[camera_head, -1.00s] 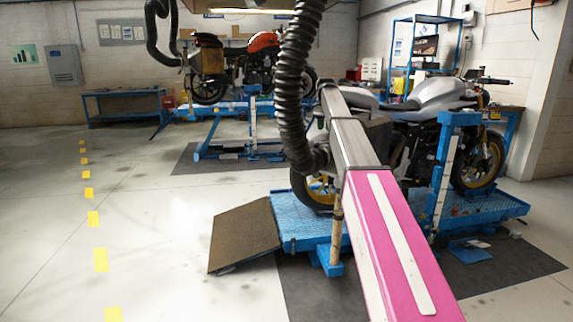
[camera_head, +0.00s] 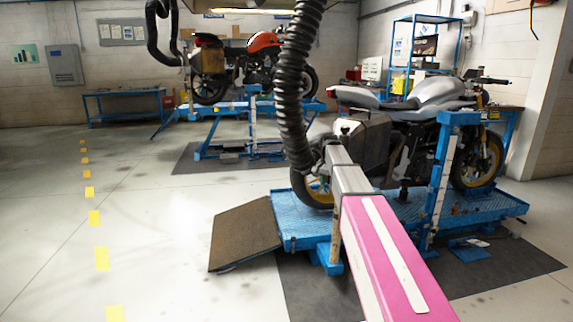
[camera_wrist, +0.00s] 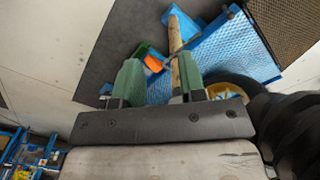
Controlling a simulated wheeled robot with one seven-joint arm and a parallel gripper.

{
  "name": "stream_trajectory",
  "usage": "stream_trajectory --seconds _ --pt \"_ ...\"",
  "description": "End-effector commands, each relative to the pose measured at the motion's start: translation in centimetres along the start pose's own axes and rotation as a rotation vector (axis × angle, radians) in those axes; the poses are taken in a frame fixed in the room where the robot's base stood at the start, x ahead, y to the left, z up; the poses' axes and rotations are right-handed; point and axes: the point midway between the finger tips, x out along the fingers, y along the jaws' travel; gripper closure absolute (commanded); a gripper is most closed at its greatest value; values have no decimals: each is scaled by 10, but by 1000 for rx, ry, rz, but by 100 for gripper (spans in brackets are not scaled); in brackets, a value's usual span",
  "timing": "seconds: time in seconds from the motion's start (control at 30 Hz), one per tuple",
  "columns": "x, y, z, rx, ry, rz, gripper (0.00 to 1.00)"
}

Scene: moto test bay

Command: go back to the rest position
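My gripper (camera_wrist: 159,80) shows in the wrist view, with two green fingers set apart and nothing held between them. Past the fingertips are a tan post and the blue lift platform (camera_wrist: 225,55), along with a small orange piece (camera_wrist: 153,63). In the head view my pink and grey arm reaches from the bottom right toward the rear of the silver motorcycle (camera_head: 440,92). The gripper itself cannot be made out there.
A black corrugated hose (camera_head: 292,90) hangs in front of my arm's far end. The motorcycle stands on the blue platform (camera_head: 480,208), with a brown ramp (camera_head: 243,236) at its left. An orange motorcycle (camera_head: 264,42) is behind. The floor at left is clear.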

Motion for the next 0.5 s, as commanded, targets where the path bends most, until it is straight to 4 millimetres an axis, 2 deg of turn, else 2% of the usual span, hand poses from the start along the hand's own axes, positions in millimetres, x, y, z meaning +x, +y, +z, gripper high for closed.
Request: stream_trajectory --seconds 0.03,0.2,0.5 --pt "27 16 26 -31 -3 1 63" --pt "97 49 80 -144 -1 -3 63" --pt "191 114 185 -340 4 -9 63"
